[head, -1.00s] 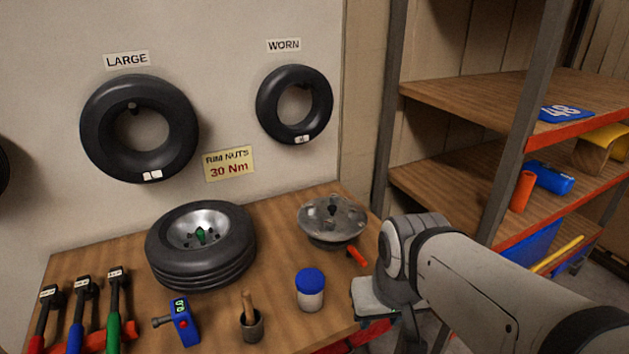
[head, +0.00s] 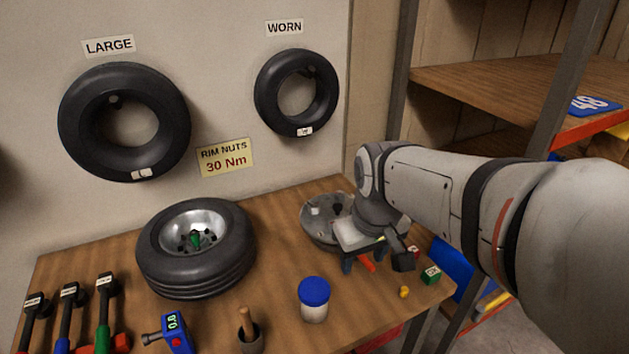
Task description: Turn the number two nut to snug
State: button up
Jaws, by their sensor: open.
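A tyre (head: 160,272) with a silver rim (head: 212,218) lies flat on the bench, with a green piece (head: 195,240) at its hub. Small dark nuts show around the hub, but their numbers are too small to read, so I cannot tell which is number two. My gripper (head: 375,262) is open, pointing down over the bench's right part, beside a grey metal disc (head: 318,222) that my arm partly hides. A red-orange handle (head: 367,263) shows between the fingers, seemingly on the bench below. The gripper is well right of the tyre.
Several coloured-handled wrenches (head: 102,312) stand at the left. A blue digital gauge (head: 175,332), a brush pot (head: 249,337) and a blue-lidded jar (head: 314,300) line the front. A green block (head: 430,274) and yellow piece (head: 404,292) sit at the right. A sign (head: 225,158) reads "RIM NUTS 30 Nm".

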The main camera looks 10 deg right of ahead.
jog(key=w+f+n, duration=0.1)
jog(key=w+n, duration=0.2)
jog(key=w, duration=0.4)
jog(key=w+f+n+g, duration=0.1)
jog(key=w+n, duration=0.2)
jog(key=w, duration=0.5)
jog(key=w+f+n+g, duration=0.1)
jog(key=w+n, duration=0.2)
jog(key=w, duration=0.4)
jog(key=shift+w+f+p, duration=0.2)
jog(key=shift+w+p, duration=0.05)
jog(key=shift+p, duration=0.05)
jog(key=shift+w+f, duration=0.2)
jog(key=shift+f, duration=0.05)
notch_tip(320, 180, down, 8)
jog(key=shift+r+p, duration=0.25)
jog(key=shift+p, duration=0.1)
jog(key=shift+c, duration=0.2)
jog(key=c, duration=1)
